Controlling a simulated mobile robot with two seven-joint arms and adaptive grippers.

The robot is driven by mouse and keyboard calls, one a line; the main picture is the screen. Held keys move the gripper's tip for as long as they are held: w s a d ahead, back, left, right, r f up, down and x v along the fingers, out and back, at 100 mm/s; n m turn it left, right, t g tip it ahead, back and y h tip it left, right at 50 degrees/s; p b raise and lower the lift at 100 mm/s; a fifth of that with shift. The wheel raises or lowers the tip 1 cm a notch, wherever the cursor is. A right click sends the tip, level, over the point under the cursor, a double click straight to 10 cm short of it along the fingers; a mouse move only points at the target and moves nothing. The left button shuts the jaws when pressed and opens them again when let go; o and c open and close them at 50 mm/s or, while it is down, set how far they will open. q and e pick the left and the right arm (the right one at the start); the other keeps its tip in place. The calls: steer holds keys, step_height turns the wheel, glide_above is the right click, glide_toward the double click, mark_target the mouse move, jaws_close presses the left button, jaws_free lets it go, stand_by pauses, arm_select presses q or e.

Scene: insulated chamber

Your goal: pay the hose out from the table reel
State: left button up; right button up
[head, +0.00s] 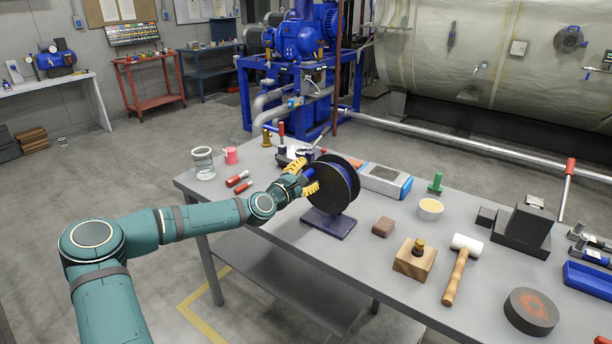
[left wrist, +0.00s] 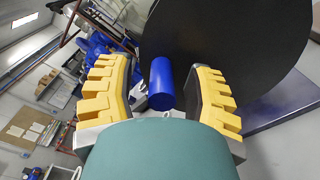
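The table reel (head: 340,190) has black round flanges and stands upright on a dark base plate (head: 328,223) on the grey table. A narrow strip of blue shows between its flanges, perhaps the hose; I cannot tell clearly. My left gripper (head: 303,178) is at the reel's left face. In the left wrist view a blue cylindrical handle (left wrist: 162,84) stands between its yellow-padded fingers, by the reel's black flange (left wrist: 225,40). The fingers are spread, with a gap on each side of the handle. My right gripper is not in view.
The table (head: 290,240) also holds a grey-blue box (head: 386,181) behind the reel, a brown block (head: 383,227), a wooden block (head: 415,262), a mallet (head: 460,268) and a white bowl (head: 430,209). A glass jar (head: 203,164) and red-handled items (head: 238,180) lie left of the reel.

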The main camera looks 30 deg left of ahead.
arm_select(q)
steer(key=s, duration=1.2)
steer(key=shift+a, duration=0.45)
steer(key=s+d+f+m+g+h, duration=0.1)
steer(key=d+f+m+g+h, duration=0.1)
steer(key=d+f, duration=0.4)
steer(key=s+d+f+m+g+h, duration=0.1)
steer(key=d+f, duration=0.5)
steer(key=d, duration=0.6)
steer(key=s+d+f+m+g+h, duration=0.1)
steer(key=d+f+m+g+h, duration=0.2)
steer(key=d, duration=0.6)
steer(key=shift+s+d+f+m+g+h, duration=0.15)
steer(key=shift+f+m+g, duration=0.45)
steer(key=shift+f+m, duration=0.35)
steer(key=shift+s+d+f+m+g+h, duration=0.15)
steer(key=shift+f+m+g, duration=0.5)
steer(key=shift+m, duration=0.5)
steer(key=s+d+f+m+g, duration=0.55)
steer(key=s+d+f, duration=0.2)
steer(key=s, duration=0.25)
steer(key=s+a+f+m+g+y, duration=0.2)
steer(key=s+a+f+m+y, duration=0.1)
steer(key=s+m, duration=0.3)
steer(key=shift+s+f+y, duration=0.5)
steer(key=shift+s+f, duration=0.25)
steer(key=shift+s, duration=0.35)
